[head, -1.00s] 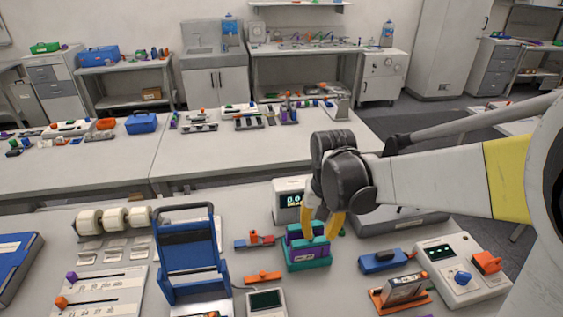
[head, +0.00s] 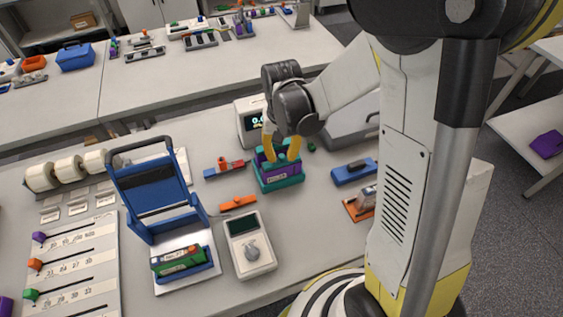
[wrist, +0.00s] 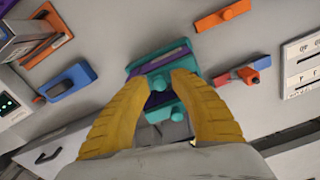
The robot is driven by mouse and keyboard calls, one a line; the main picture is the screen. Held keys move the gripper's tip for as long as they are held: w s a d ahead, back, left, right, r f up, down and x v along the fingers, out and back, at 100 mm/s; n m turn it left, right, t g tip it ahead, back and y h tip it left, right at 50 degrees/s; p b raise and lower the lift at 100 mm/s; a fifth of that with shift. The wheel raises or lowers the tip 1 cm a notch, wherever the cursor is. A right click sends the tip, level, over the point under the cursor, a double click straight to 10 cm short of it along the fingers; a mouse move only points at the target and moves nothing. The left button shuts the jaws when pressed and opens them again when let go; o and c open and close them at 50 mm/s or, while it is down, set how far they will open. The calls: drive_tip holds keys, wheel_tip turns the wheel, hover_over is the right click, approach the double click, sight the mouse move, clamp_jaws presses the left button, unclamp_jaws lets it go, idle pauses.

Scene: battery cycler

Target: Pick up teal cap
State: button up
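A purple block (head: 290,172) with teal parts on top sits in a teal holder (head: 283,184) on the near bench. In the wrist view two teal knobbed pieces show on it: an upper knob (wrist: 159,82) and a lower one (wrist: 157,113). I cannot tell which piece is the teal cap. My gripper (head: 281,153) is pointed down over the block. Its yellow fingers (wrist: 160,77) are apart, with the tips on either side of the upper knob. Whether they touch it I cannot tell. The fingers hide parts of the block.
A display box (head: 250,122) stands just behind the block. A red-and-blue piece (head: 225,168) and an orange bar (head: 238,203) lie to its left, a blue case (head: 354,171) to its right. A blue frame stand (head: 152,195) rises further left. A meter (head: 250,244) lies in front.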

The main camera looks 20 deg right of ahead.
drive_tip(key=shift+f, duration=0.45)
drive_tip(key=shift+c, duration=0.3)
clamp_jaws()
drive_tip(key=shift+r, duration=0.15)
